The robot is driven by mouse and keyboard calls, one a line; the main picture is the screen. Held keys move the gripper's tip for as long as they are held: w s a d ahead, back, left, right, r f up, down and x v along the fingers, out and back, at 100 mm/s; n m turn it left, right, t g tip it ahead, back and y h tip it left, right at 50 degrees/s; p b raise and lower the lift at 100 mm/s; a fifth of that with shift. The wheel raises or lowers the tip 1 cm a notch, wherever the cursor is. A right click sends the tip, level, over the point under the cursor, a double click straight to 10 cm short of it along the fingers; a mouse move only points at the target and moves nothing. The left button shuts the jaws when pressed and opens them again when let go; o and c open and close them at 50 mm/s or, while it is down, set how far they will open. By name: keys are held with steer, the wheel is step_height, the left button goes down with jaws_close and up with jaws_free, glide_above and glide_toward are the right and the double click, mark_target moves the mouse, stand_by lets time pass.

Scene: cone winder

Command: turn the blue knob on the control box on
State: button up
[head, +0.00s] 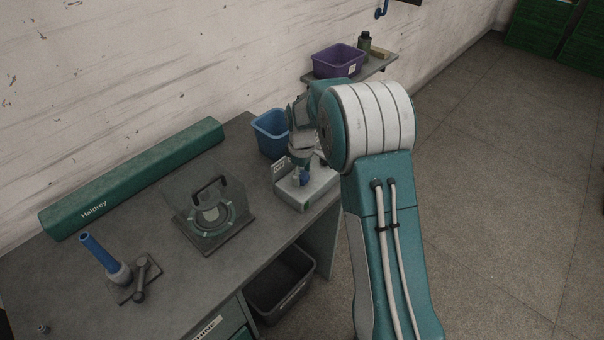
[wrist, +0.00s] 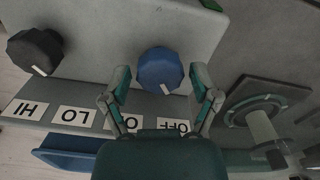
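The control box (head: 318,192) is a pale grey box at the far right end of the bench. Its blue knob (wrist: 160,70) is in the upper middle of the wrist view, and it also shows below my gripper in the head view (head: 304,176). The knob's white mark points down and slightly right, toward the OFF label (wrist: 174,127). The ON label (wrist: 131,122) is partly hidden by my gripper. My gripper (wrist: 161,80) is open, with one finger on each side of the knob and a visible gap at both sides.
A black knob (wrist: 35,52) sits left of the blue one, above the HI and LO labels. A blue bin (head: 270,134) stands behind the box. A clear cover with a black handle (head: 210,190) stands left on the bench. A dark bin (head: 281,287) is below the bench edge.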

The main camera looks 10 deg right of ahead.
steer(key=c, duration=0.6)
steer(key=shift+m, duration=0.4)
steer(key=m, duration=0.2)
steer(key=shift+f+m, duration=0.1)
steer(key=shift+m, duration=0.3)
steer(key=m, duration=0.3)
steer(key=shift+s+m, duration=0.1)
steer(key=shift+m, duration=0.2)
steer(key=m, duration=0.6)
steer(key=shift+f+m, duration=0.1)
steer(key=shift+m, duration=0.3)
steer(key=shift+o, duration=0.2)
